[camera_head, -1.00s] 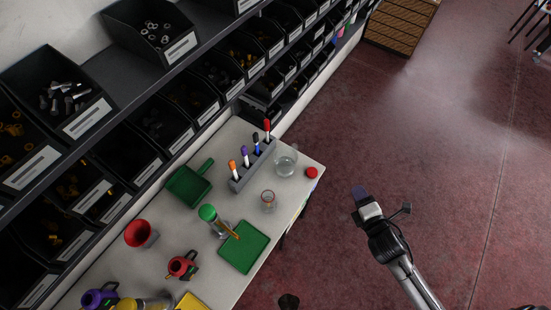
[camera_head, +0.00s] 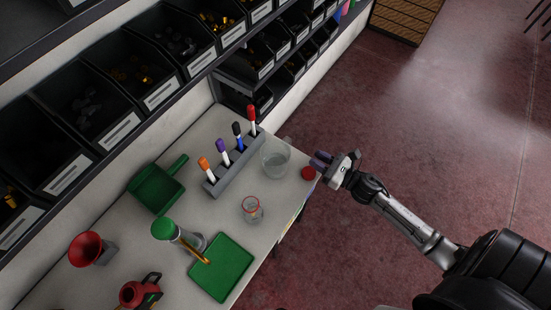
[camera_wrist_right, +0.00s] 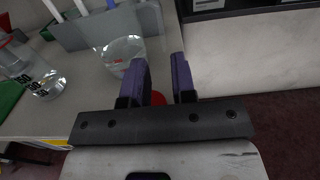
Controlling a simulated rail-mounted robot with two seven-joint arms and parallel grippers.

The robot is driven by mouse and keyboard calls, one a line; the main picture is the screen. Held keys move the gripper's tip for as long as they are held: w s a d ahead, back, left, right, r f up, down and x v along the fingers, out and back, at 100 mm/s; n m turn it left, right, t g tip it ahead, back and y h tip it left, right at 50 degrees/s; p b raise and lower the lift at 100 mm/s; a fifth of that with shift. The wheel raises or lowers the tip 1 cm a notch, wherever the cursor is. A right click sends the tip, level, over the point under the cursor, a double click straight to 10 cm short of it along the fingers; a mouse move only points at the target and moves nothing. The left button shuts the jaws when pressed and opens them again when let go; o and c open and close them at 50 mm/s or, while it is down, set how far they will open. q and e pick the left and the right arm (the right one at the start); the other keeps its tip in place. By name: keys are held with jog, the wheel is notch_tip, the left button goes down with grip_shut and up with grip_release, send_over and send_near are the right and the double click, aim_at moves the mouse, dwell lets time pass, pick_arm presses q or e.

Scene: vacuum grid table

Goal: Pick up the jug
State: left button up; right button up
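The clear glass jug (camera_head: 275,159) stands upright near the table's far right corner, beside the marker holder. It also shows in the right wrist view (camera_wrist_right: 120,52), beyond and left of the fingers, its near side partly covered by the left finger. My right gripper (camera_head: 319,161) is at the table's right edge, to the right of the jug and apart from it. In the wrist view its two purple fingers (camera_wrist_right: 160,76) are spread, with nothing held between them. My left gripper is not in view.
A red round object (camera_head: 308,173) lies by the right fingertips. The grey marker holder (camera_head: 234,168) holds several markers. A small red-rimmed glass beaker (camera_head: 252,212), a green tray (camera_head: 228,268) and a green scoop (camera_head: 155,188) are on the table. Shelf bins line the wall.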

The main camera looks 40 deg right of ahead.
aim_at(278, 159)
jog(key=x, duration=0.4)
jog(key=shift+w, duration=0.3)
jog(key=shift+f+b+x, duration=0.15)
jog(key=shift+b+x, duration=0.05)
jog(key=shift+x, duration=1.25)
jog(key=shift+f+b+x, duration=0.15)
jog(key=shift+f+x, duration=0.05)
jog(key=shift+x, duration=1.2)
grip_shut()
